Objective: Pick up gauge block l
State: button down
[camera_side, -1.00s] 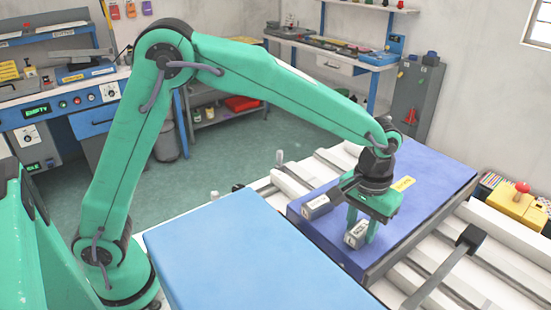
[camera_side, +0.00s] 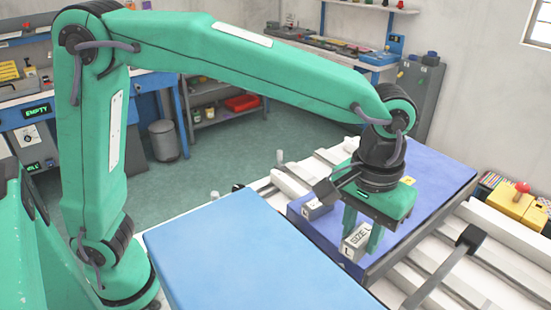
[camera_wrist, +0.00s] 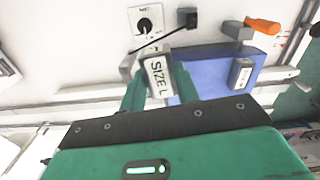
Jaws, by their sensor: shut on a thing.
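The gauge block l is a small grey block marked "SIZE L" (camera_side: 356,242); it also shows in the wrist view (camera_wrist: 158,80). My gripper (camera_side: 361,238) is shut on it, with a green finger on each side in the wrist view (camera_wrist: 159,92). The block is tilted and appears raised off the violet-blue board (camera_side: 432,175), near its front edge. The finger and gripper body hide part of the board behind it.
A second grey block (camera_side: 318,208) stands on the board to the left; the wrist view shows a grey block (camera_wrist: 241,72) at right. A light blue panel (camera_side: 235,245) lies front left. A yellow box with a red knob (camera_side: 515,207) is at right.

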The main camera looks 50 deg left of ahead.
jog(key=shift+s+d+r, duration=0.2)
jog(key=shift+s+r, duration=0.1)
jog(key=shift+r, duration=0.1)
dwell(0.4)
